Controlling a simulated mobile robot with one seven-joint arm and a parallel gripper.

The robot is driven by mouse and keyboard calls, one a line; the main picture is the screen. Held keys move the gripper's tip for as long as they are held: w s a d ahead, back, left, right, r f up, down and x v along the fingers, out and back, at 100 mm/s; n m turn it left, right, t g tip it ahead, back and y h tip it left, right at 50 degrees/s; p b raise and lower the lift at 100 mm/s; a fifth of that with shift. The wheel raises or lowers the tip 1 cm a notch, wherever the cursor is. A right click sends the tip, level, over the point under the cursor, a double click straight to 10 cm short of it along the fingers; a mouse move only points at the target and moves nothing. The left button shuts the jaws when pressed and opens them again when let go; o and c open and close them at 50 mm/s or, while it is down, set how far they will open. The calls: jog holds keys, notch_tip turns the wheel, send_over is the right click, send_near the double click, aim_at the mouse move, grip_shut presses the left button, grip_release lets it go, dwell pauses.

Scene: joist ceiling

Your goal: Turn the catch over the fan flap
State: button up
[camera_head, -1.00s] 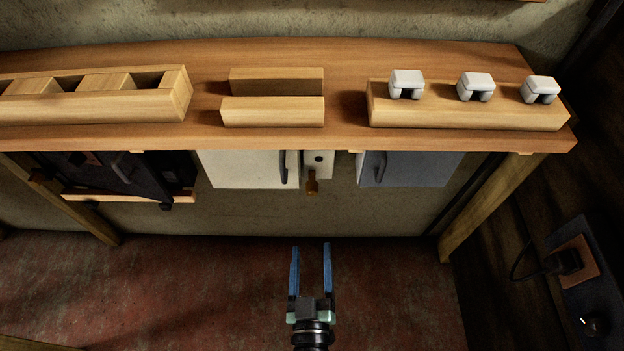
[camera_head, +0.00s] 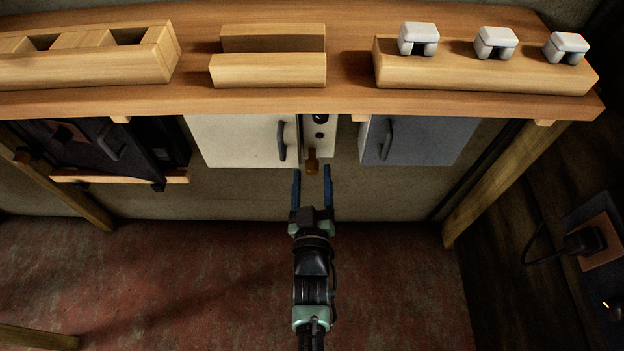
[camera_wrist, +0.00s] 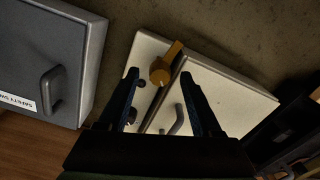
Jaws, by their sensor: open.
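A brown-orange catch (camera_head: 312,163) sticks out at the lower end of a narrow pale panel (camera_head: 320,143), beside the cream door (camera_head: 240,140) under the bench. The wrist view also shows the catch (camera_wrist: 162,70), lying across the seam of the cream door. I cannot tell which panel is the fan flap. My gripper (camera_head: 312,182) is open and empty, its two blue fingers pointing at the catch. In the wrist view the catch appears between the fingertips, a little beyond them. I see no contact.
A grey cabinet (camera_head: 420,140) with a dark handle hangs to the right. A dark unit (camera_head: 105,150) is at the left. The wooden bench top (camera_head: 350,100) overhangs above, carrying blocks and white clips. Below the cabinets is open floor.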

grip_shut()
dwell(0.4)
jog(key=shift+m, duration=0.3)
jog(key=m, duration=0.2)
jog(key=shift+a+m, duration=0.1)
jog(key=shift+m, duration=0.3)
jog(key=m, duration=0.9)
jog(key=shift+m+b, duration=0.75)
jog(key=shift+m, duration=1.05)
